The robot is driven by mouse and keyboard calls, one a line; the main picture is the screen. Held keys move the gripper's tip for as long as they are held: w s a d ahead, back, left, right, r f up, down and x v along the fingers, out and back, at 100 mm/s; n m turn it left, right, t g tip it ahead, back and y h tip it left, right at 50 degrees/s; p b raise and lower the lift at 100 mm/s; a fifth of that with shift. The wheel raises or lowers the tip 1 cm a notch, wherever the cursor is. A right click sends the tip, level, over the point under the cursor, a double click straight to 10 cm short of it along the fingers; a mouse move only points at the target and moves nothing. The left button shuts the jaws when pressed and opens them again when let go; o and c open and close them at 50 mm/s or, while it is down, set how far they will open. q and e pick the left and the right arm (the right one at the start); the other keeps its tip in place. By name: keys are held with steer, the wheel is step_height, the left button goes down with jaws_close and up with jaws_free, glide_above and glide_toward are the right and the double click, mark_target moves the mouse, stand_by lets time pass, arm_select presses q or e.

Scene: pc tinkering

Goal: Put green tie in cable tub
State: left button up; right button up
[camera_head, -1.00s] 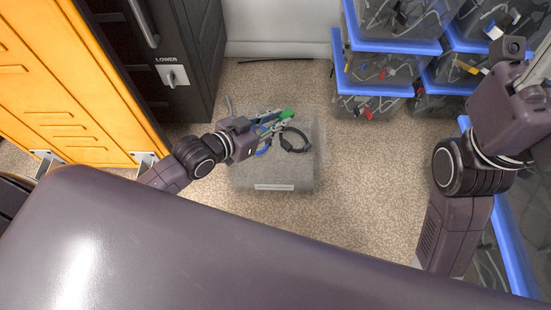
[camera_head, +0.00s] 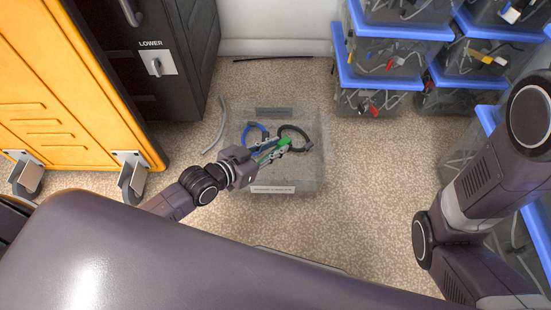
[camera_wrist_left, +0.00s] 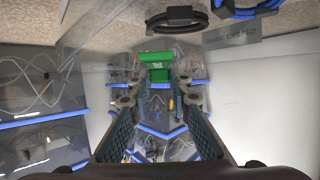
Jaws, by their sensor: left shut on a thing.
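The green tie (camera_head: 284,144) is held between the fingertips of my left gripper (camera_head: 270,152), over the tub in the head view. In the left wrist view the green tie (camera_wrist_left: 155,61) shows as a green block at the tips of my left gripper (camera_wrist_left: 158,84). The clear cable tub (camera_head: 312,178) stands on the floor with a pale label on its near side. A blue coiled cable (camera_head: 251,133) and a black coiled cable (camera_head: 302,134) lie inside. How far the tie hangs above the tub floor is hard to tell. My right gripper is out of view.
A grey cable (camera_head: 221,127) and a thin black cable (camera_head: 272,58) lie on the carpet. A dark cabinet (camera_head: 180,85) and an orange cabinet (camera_head: 70,90) stand at left. Blue-lidded bins (camera_head: 385,65) are stacked at right. The carpet right of the tub is clear.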

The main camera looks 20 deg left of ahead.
arm_select(q)
step_height(320, 180, down, 4)
steer(key=b, duration=0.3)
steer(key=shift+f, duration=0.25)
steer(key=shift+r, duration=0.15)
